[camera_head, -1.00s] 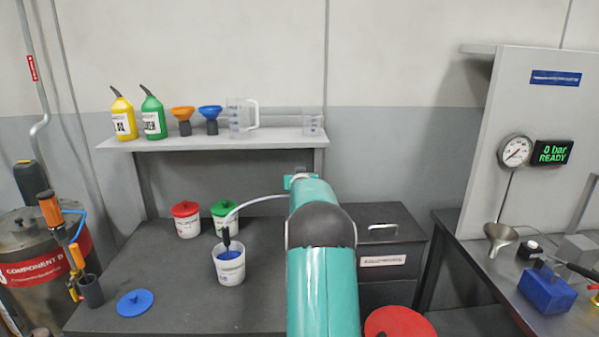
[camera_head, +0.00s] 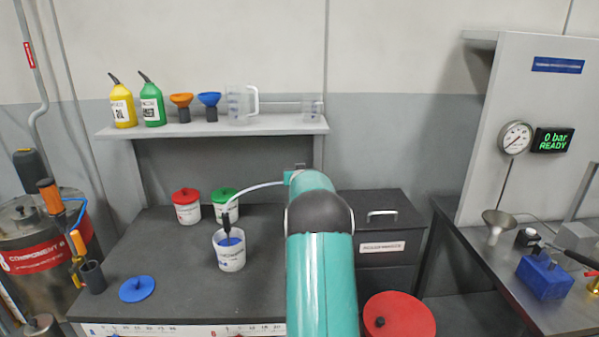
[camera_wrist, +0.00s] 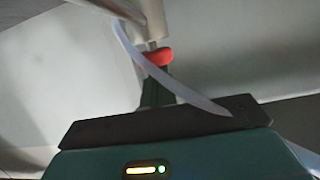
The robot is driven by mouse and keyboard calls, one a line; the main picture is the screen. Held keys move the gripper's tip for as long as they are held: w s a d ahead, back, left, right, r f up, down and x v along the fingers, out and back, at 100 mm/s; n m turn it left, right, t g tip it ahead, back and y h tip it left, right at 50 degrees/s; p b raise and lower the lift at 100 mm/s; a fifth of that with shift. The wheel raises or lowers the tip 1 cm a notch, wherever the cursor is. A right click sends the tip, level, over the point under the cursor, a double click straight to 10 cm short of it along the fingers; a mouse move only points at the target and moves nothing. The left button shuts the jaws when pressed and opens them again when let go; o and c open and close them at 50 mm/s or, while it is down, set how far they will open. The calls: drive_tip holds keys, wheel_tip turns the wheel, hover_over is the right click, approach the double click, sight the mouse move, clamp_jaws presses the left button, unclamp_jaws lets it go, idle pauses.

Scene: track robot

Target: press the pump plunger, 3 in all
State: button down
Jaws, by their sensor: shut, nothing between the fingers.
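My gripper (camera_wrist: 156,90) is shut in the wrist view, with no object clearly held. A red rounded piece (camera_wrist: 158,57) shows at its tip, and a grey metal cylinder (camera_wrist: 145,14) is just beyond. I cannot tell whether either belongs to the pump plunger or whether they touch my gripper. A pale hose (camera_wrist: 165,80) curves across in front. In the head view my teal arm hides my gripper and whatever is behind it. The same hose (camera_head: 255,188) runs from behind the arm to a dark nozzle (camera_head: 227,222) over a white bucket (camera_head: 231,258) with blue inside.
Red-lidded (camera_head: 187,212) and green-lidded (camera_head: 233,210) tubs stand behind the bucket. A blue lid (camera_head: 137,289) lies left. A drum (camera_head: 35,270) stands far left. A drawer box (camera_head: 378,245) is right of the arm. The display (camera_head: 552,140) reads "0 bar READY".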

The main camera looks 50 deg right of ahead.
drive_tip(key=s+a+r, duration=0.6)
drive_tip(key=a, duration=0.1)
drive_tip(key=shift+s+a+r, duration=0.2)
idle(3.3)
drive_tip(key=s+a+r+n+y, duration=0.15)
drive_tip(key=a+y, duration=0.25)
drive_tip(key=a, duration=1.4)
drive_tip(key=a+r+n+y, duration=0.3)
drive_tip(key=a, duration=1.4)
drive_tip(key=s+a+f+n+g+y, duration=0.2)
drive_tip(key=s+a+f, duration=0.1)
drive_tip(key=s+a, duration=0.7)
drive_tip(key=s+a+f+n+g+y, duration=0.2)
drive_tip(key=s+a+f+n, duration=0.1)
drive_tip(key=s+a, duration=0.8)
drive_tip(key=shift+s+a+f, duration=0.3)
drive_tip(key=shift+a+f, duration=0.3)
drive_tip(key=shift+f, duration=0.1)
